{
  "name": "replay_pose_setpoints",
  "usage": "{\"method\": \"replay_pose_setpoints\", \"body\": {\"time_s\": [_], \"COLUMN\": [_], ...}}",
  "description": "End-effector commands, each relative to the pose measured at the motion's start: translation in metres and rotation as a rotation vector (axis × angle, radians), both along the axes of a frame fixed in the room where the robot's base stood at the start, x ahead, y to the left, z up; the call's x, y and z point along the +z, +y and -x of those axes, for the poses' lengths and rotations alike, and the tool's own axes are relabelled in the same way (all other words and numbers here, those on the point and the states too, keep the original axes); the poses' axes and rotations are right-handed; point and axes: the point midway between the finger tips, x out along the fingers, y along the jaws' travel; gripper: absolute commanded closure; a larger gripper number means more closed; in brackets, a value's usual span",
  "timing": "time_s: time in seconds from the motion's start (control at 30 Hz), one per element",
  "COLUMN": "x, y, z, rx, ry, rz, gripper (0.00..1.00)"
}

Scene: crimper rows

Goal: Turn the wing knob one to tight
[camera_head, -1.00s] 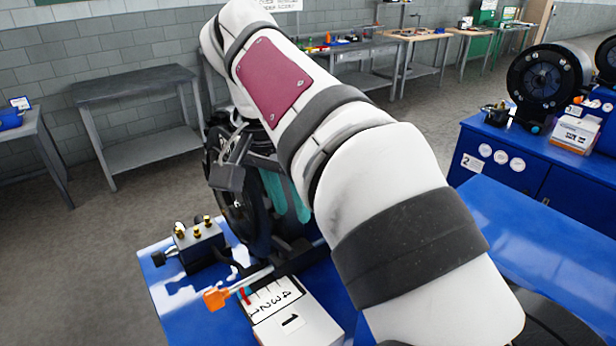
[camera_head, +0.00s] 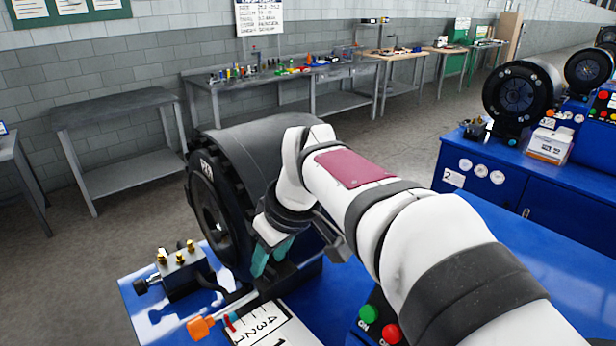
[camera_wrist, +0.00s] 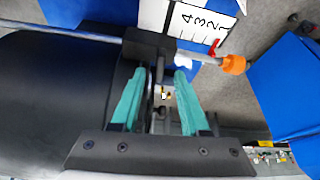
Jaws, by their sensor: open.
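My gripper (camera_head: 270,258) has teal fingers and points down beside the black crimper head (camera_head: 228,205), close to the black block on the rod. In the wrist view my gripper (camera_wrist: 159,76) is open, its fingertips apart. A black block (camera_wrist: 148,43) sits on the rod just beyond the fingertips. A thin dark upright piece (camera_wrist: 160,70), perhaps the wing knob seen edge-on, shows between the fingertips; I cannot tell its turn or whether a finger touches it. In the head view that spot is hidden. An orange rod end (camera_head: 200,328) lies by the numbered scale (camera_head: 262,325).
A valve block (camera_head: 182,272) with brass fittings stands left of the crimper head on the blue bench. Green (camera_head: 369,314) and red (camera_head: 391,334) buttons lie under my arm. A second crimper (camera_head: 520,95) stands on another blue bench at right.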

Motion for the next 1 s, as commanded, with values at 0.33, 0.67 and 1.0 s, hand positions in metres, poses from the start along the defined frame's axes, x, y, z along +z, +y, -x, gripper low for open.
{"method": "replay_pose_setpoints", "body": {"time_s": [0.33, 0.67, 1.0], "x": [-0.019, -0.019, -0.018], "y": [0.006, 0.006, 0.006], "z": [-0.005, -0.005, -0.005], "rx": [0.0, 0.0, -0.011], "ry": [0.0, -0.001, 0.0], "rz": [0.0, 0.001, 0.001], "gripper": [0.55, 0.93, 1.0]}}
